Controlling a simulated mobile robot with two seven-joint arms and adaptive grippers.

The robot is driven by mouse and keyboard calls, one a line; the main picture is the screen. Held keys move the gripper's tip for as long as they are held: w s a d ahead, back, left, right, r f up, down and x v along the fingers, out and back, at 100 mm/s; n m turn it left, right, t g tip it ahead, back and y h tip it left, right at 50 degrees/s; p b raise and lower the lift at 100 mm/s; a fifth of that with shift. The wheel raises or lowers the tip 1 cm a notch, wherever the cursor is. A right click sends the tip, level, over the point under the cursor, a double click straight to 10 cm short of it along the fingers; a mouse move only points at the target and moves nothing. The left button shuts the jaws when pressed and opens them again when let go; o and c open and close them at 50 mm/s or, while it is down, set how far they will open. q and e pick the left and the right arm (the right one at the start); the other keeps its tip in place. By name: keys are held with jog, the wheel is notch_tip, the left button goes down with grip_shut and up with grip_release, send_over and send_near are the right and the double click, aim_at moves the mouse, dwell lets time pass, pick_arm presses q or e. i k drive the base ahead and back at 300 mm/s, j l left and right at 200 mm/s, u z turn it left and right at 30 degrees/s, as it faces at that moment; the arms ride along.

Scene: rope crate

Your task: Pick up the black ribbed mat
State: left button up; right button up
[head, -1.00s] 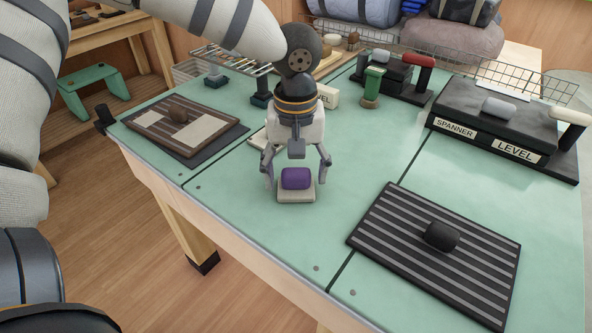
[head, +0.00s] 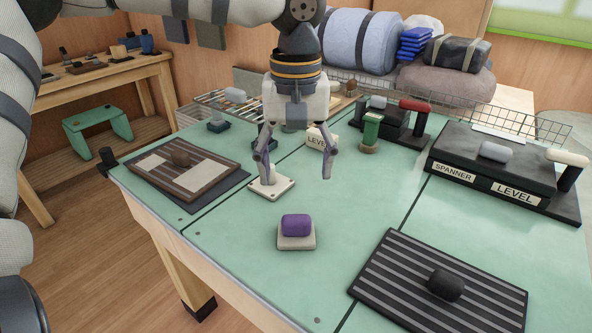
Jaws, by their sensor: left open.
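The black ribbed mat (head: 405,275) lies flat at the front right of the green table, with light grey ribs across it. A black rounded block (head: 445,285) sits on it, right of its middle. My left gripper (head: 297,174) is open and empty, fingers pointing down, above the table behind the purple block. It is well to the left of the mat and apart from it. My right gripper is not in view.
A purple block (head: 296,225) sits on a small pale base (head: 296,243). A white plate (head: 270,186) lies by my left gripper. A brown board (head: 190,178) lies at left. A black stand labelled SPANNER and LEVEL (head: 480,160) stands behind the mat.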

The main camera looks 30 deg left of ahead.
aim_at(419, 286)
jog(key=k, duration=1)
